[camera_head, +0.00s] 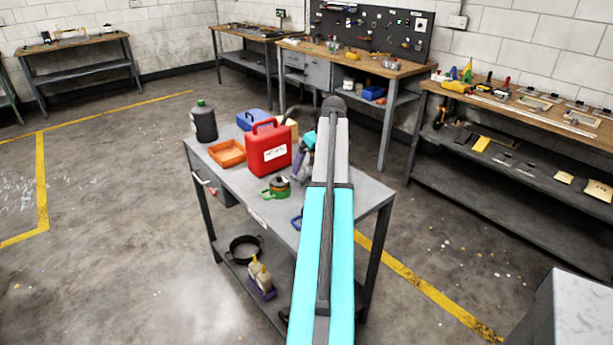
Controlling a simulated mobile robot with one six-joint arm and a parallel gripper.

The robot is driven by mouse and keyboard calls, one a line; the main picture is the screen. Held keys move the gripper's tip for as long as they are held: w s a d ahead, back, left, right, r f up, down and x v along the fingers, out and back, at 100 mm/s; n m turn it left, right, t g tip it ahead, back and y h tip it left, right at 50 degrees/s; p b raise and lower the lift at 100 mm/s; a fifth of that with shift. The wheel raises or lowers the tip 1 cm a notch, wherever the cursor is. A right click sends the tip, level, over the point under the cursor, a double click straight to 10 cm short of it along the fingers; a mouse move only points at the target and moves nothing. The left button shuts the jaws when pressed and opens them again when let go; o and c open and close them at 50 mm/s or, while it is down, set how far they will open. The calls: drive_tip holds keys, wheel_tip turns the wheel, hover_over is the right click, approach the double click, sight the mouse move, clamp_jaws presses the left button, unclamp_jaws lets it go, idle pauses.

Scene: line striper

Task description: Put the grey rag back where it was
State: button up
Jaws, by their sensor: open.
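I cannot make out the grey rag for certain. A greyish-purple shape (300,160) shows just left of my arm on the grey workbench cart (345,205); it is small and partly hidden, and I cannot tell what it is. My cyan and grey arm reaches up across the middle of the view and over the cart. It covers part of the cart top.
The cart top holds a red canister (267,148), an orange tray (227,153), a dark bottle (204,122), a blue box (253,121) and a green-based item (277,188). A black pan (244,249) is on its lower shelf. Benches line the walls. Floor at left is clear.

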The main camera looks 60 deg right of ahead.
sight(307, 173)
drive_tip(key=shift+w+f, duration=0.25)
drive_tip(key=shift+f, duration=0.25)
drive_tip(key=shift+d, duration=0.1)
drive_tip(key=shift+p+x, duration=0.9)
drive_tip(key=shift+x, duration=1.75)
drive_tip(key=shift+w+d+r, duration=0.1)
drive_tip(key=shift+d, duration=0.05)
drive_tip(key=c, duration=1)
drive_tip(key=shift+r, duration=0.1)
